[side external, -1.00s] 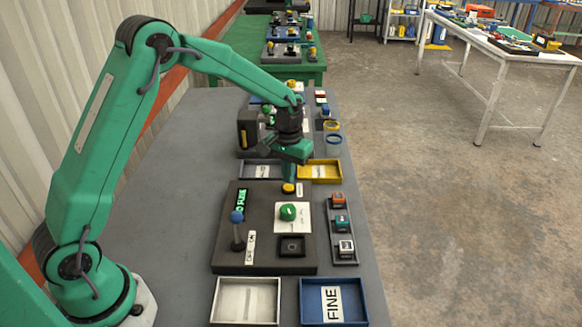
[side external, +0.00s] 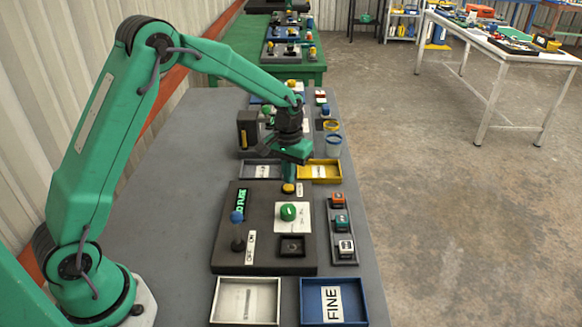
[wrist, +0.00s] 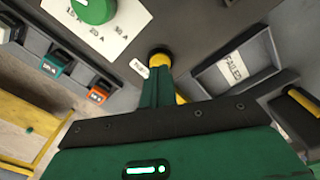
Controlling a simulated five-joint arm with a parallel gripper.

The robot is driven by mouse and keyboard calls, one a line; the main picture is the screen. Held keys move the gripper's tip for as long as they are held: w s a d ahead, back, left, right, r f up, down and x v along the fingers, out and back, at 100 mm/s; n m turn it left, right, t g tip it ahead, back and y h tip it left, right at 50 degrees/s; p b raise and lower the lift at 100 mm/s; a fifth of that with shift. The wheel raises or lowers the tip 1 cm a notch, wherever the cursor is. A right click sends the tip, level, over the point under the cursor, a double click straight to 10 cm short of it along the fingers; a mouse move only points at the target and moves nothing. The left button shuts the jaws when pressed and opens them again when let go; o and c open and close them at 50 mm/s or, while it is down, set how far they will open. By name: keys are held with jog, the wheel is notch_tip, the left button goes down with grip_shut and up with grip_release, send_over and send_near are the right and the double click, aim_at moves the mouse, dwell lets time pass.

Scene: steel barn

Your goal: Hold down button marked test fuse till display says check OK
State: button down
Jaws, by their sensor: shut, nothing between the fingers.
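A dark panel (side external: 262,258) lies flat on the bench. A yellow button (side external: 288,188) is at its far edge with a small white label beside it; the label's text is too small to read. My gripper (side external: 289,179) is shut and empty, pointing down with its tips at the button. In the wrist view, the tips (wrist: 158,76) meet or almost meet the yellow button (wrist: 160,57); I cannot tell whether it is pressed in. The panel's display (side external: 241,202) shows green text, of which "O FUSE" is readable.
The panel also has a blue-knobbed lever (side external: 237,217), a green dial (side external: 288,211) and a black square socket (side external: 292,246). A rack (side external: 343,240) of small blocks stands to the right. Trays surround the panel: white (side external: 245,300), blue (side external: 334,302), yellow (side external: 319,171) and grey (side external: 262,170).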

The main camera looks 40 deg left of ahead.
jog(key=shift+f, duration=0.95)
dwell(1.0)
jog(key=shift+r, duration=0.1)
dwell(2.0)
jog(key=shift+r, duration=3.45)
jog(key=s+r+m+t, duration=0.1)
jog(key=s+r+t, duration=0.2)
jog(key=s+r, duration=0.9)
jog(key=s+d+r+m+t, duration=0.1)
jog(key=s+m+t, duration=0.1)
jog(key=s, duration=1.3)
jog(key=shift+s+r+t, duration=0.15)
jog(key=shift+s+t, duration=0.15)
